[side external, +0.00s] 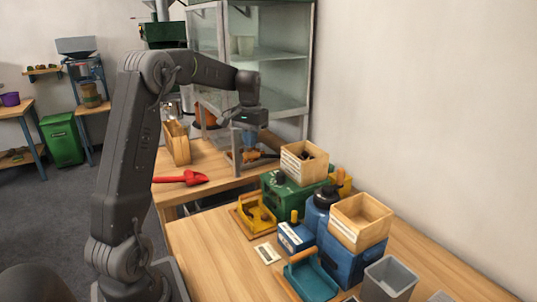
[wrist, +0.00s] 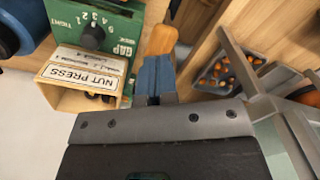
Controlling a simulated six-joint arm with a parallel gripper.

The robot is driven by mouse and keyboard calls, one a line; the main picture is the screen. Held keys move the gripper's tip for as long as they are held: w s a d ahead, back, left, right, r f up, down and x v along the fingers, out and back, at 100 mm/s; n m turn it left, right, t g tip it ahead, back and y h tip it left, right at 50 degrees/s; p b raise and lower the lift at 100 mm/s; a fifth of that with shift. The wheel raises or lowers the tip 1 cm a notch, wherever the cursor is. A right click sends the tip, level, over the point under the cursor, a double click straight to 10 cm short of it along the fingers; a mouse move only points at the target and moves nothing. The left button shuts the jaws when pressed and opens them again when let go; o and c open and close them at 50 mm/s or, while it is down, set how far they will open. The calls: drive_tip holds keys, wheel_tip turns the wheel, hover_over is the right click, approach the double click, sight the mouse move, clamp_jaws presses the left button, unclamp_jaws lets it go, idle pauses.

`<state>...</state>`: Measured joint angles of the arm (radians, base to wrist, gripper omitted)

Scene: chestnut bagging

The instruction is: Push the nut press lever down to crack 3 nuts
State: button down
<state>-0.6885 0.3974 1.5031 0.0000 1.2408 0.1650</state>
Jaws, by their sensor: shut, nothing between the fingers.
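The nut press is a green machine (side external: 287,190) with a wooden box (side external: 304,163) on top, on the bench right of my gripper in the side external view. In the wrist view its green body (wrist: 112,30) shows a black dial marked GAP, and the box (wrist: 75,85) bears a NUT PRESS label. What looks like the lever's orange-brown wooden handle (wrist: 162,40) shows just beyond my blue fingertips. My gripper (side external: 249,140) is shut and empty, pointing down; it also shows in the wrist view (wrist: 157,72). I cannot tell if it touches the handle. Nuts in the box are mostly hidden.
A blue machine (side external: 350,260) with another wooden box (side external: 361,219) stands nearer on the bench. A red scoop (side external: 182,178) lies left. A glass cabinet (side external: 270,60) stands behind.

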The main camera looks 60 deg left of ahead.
sight(251, 153)
drive_tip(key=shift+f, duration=2.25)
drive_tip(key=shift+s+f, duration=0.15)
drive_tip(key=shift+f, duration=0.95)
